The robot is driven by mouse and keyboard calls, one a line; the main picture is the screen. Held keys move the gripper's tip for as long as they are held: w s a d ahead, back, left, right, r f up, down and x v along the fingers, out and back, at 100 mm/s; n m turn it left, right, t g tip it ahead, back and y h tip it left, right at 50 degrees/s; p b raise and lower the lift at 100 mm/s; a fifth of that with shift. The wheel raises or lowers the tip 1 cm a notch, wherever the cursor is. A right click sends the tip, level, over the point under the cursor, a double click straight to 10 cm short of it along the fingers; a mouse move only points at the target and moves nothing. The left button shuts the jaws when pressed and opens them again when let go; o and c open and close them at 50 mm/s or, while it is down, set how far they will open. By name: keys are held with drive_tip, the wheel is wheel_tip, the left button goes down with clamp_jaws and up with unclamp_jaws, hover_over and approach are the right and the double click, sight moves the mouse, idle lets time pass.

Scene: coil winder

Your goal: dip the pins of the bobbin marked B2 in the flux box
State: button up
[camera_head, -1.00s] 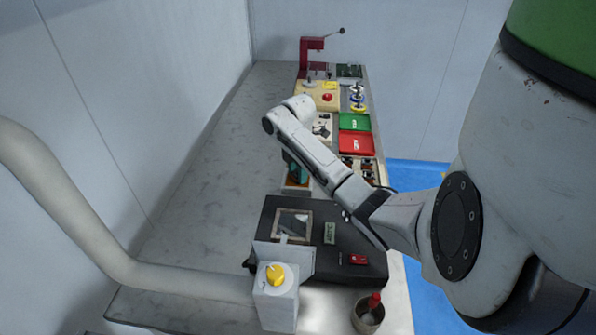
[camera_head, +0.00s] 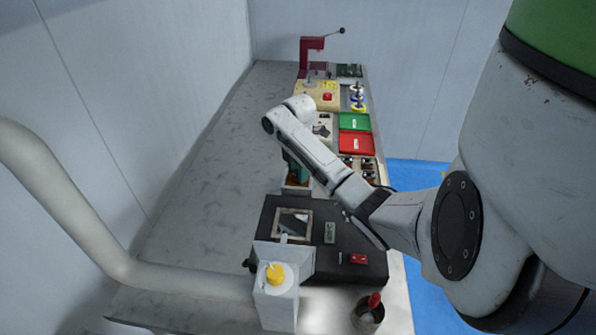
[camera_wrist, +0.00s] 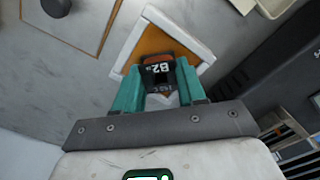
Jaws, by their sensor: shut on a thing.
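My gripper (camera_wrist: 160,80) has teal fingers and is shut on the bobbin marked B2 (camera_wrist: 160,70), a dark piece with a copper-brown winding and a white upside-down label in the wrist view. The flux box (camera_wrist: 201,48) has a white square rim and an amber inside; the bobbin is over its opening. I cannot tell whether the pins touch the flux, as the bobbin and fingers hide them. In the head view my gripper (camera_head: 294,168) points down at the flux box (camera_head: 295,191), and the bobbin is hidden there.
In the head view a black solder unit (camera_head: 345,262) with a square pot (camera_head: 292,224) stands in front of the flux box. Green (camera_head: 354,122) and red (camera_head: 356,144) trays lie behind. The bench's left side is clear.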

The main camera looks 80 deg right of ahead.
drive_tip(key=shift+r, duration=0.15)
drive_tip(key=shift+r+p, duration=2.65)
